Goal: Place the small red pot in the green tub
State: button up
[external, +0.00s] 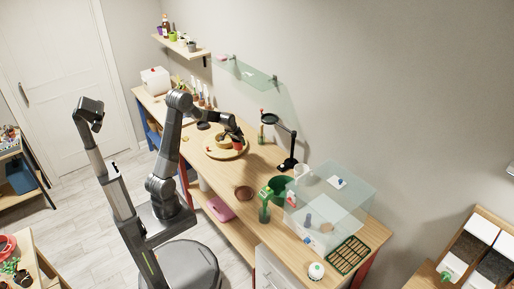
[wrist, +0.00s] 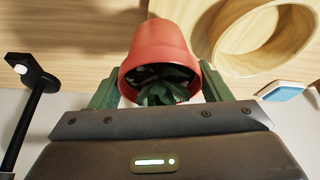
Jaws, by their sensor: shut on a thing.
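The small red pot (wrist: 158,48) is between the two green fingers of my gripper (wrist: 158,85), which is shut on it. Dark green leaves show in the pot's mouth, which faces the wrist camera. In the external view the red pot (external: 238,146) is small, at the end of my gripper (external: 236,139), over the round wooden tray; whether it touches anything there I cannot tell. The green tub (external: 275,187) stands on the bench nearer the camera, to the right of my gripper, beside the clear box.
The round wooden tray (external: 213,153) holds a wooden ring, also in the wrist view (wrist: 228,45). A black stand (external: 288,164) rises between tray and tub. A green watering can (external: 264,213) and a clear box (external: 345,212) flank the tub. A brown saucer (external: 243,194) lies on the bench.

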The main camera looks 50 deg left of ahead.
jog(key=s+d+f+m, duration=0.1)
jog(key=s+d, duration=0.1)
jog(key=d, duration=0.2)
jog(key=s+d+f+m, duration=0.1)
jog(key=s+d+f, duration=0.1)
jog(key=d, duration=0.3)
jog(key=s+d+f+m+h+b, duration=0.1)
jog(key=s+d+f, duration=0.1)
jog(key=d, duration=0.3)
jog(key=shift+s+f, duration=0.2)
jog(key=shift+s, duration=0.5)
jog(key=w+d+r+m+p, duration=0.1)
jog(key=w+d+r, duration=0.25)
jog(key=d, duration=0.35)
notch_tip(320, 180, up, 6)
jog(key=m+h, duration=0.1)
jog(key=m, duration=0.1)
send_over(283, 191)
jog(key=s+d, duration=0.3)
jog(key=f+p, duration=0.2)
jog(key=f, duration=0.8)
jog(key=shift+a+p, duration=0.2)
jog(key=shift+p, duration=0.15)
jog(key=shift+f, duration=0.2)
jog(key=o, duration=1.1)
